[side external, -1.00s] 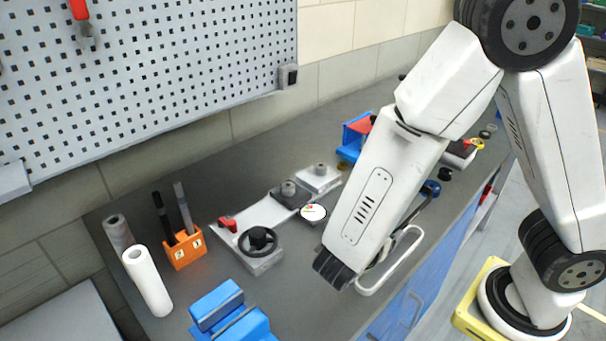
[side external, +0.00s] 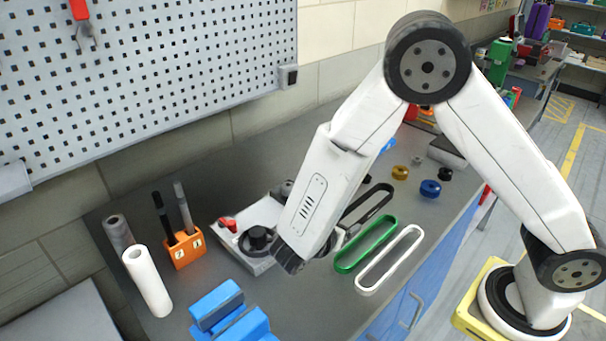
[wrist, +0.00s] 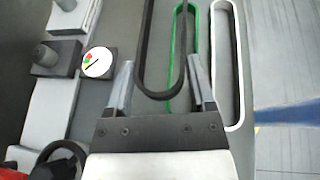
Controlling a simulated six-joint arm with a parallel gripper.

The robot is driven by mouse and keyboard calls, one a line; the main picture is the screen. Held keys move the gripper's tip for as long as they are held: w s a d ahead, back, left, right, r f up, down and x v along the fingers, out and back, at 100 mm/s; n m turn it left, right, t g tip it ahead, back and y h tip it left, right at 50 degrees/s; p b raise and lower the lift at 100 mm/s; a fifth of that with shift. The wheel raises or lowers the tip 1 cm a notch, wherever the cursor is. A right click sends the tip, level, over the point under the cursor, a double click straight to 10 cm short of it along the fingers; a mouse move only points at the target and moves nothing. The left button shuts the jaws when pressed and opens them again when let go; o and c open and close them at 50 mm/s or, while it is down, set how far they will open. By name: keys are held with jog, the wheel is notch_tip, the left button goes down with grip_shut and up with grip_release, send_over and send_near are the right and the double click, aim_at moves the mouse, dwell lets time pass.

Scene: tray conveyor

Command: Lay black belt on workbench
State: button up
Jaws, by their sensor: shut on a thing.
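The black belt (side external: 368,204) is a long narrow loop, beside the green belt in the side view. In the wrist view its rounded near end (wrist: 160,96) lies between the two fingers of my gripper (wrist: 160,88), which is shut on it. Its far end runs out of the top of that view. The fingers are hidden behind my arm in the side view. The grey workbench (side external: 315,300) is under the belt; I cannot tell whether the belt touches it.
The green belt (side external: 366,245) and white belt (side external: 391,260) lie parallel to the right. A fixture with a black handwheel (side external: 257,238) and a round dial (wrist: 97,62) are to the left.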

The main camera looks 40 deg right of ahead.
jog(key=shift+w+a+f, duration=0.1)
jog(key=shift+w+f, duration=1)
jog(key=shift+f, duration=0.2)
jog(key=shift+w+a+f, duration=0.1)
jog(key=shift+w+f, duration=0.95)
jog(key=shift+f, duration=0.25)
jog(key=shift+w+f, duration=0.1)
jog(key=shift+f, duration=0.15)
jog(key=shift+w+f, duration=0.15)
jog(key=shift+f, duration=1.45)
jog(key=shift+f, duration=0.1)
jog(key=o, duration=1)
